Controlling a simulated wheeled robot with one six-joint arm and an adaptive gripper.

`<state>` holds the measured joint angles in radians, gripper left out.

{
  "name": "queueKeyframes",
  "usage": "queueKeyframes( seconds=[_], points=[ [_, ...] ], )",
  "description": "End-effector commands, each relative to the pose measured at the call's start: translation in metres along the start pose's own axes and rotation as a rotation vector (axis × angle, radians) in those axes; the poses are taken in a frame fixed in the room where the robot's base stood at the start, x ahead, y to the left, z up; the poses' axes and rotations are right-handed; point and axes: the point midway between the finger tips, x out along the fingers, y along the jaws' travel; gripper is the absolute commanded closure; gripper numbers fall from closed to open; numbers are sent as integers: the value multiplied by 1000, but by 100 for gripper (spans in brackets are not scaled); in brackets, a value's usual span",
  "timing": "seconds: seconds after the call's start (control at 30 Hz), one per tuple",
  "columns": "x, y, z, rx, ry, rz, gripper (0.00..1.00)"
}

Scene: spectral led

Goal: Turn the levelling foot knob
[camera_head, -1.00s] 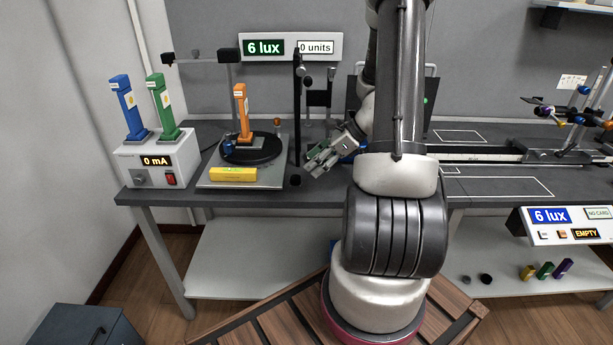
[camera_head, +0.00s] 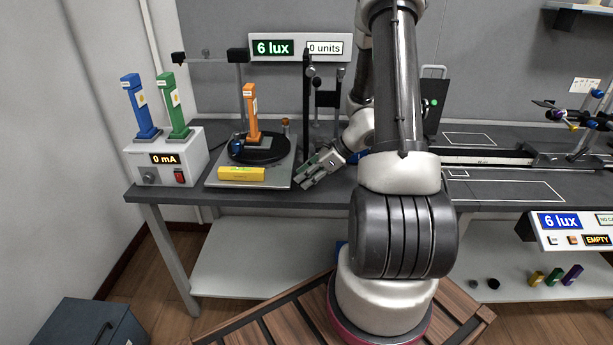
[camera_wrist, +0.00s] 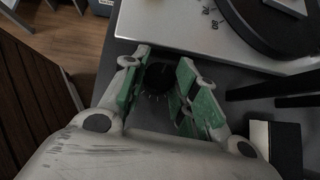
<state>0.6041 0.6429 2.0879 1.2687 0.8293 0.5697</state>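The levelling foot knob (camera_wrist: 158,77) is a round black knob at the plate corner in the wrist view, with small pale marks just below it. My gripper (camera_wrist: 157,80) is open, its green-padded fingers on either side of the knob. I cannot tell whether either pad touches it. In the head view my gripper (camera_head: 304,178) is low at the right front corner of the grey plate (camera_head: 283,178) and hides the knob.
The plate carries a black turntable (camera_head: 262,157), an orange post (camera_head: 251,113) and a yellow level block (camera_head: 241,174). Black upright rods (camera_head: 306,105) stand close behind my gripper. A white meter box (camera_head: 192,157) is at the left. The bench front edge is close.

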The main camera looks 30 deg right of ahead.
Motion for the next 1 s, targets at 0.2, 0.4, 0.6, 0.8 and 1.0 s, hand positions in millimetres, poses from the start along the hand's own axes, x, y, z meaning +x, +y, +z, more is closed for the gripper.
queueKeyframes(
  seconds=[0.2,0.4,0.6,0.8,1.0],
  points=[
    [0,0,0,-1,0,0,94],
    [0,-1,0,-25,1,23,94],
    [1,-2,0,-100,1,98,94],
    [1,-4,0,-208,1,207,94],
    [1,-6,0,-314,2,313,94]
  ],
)
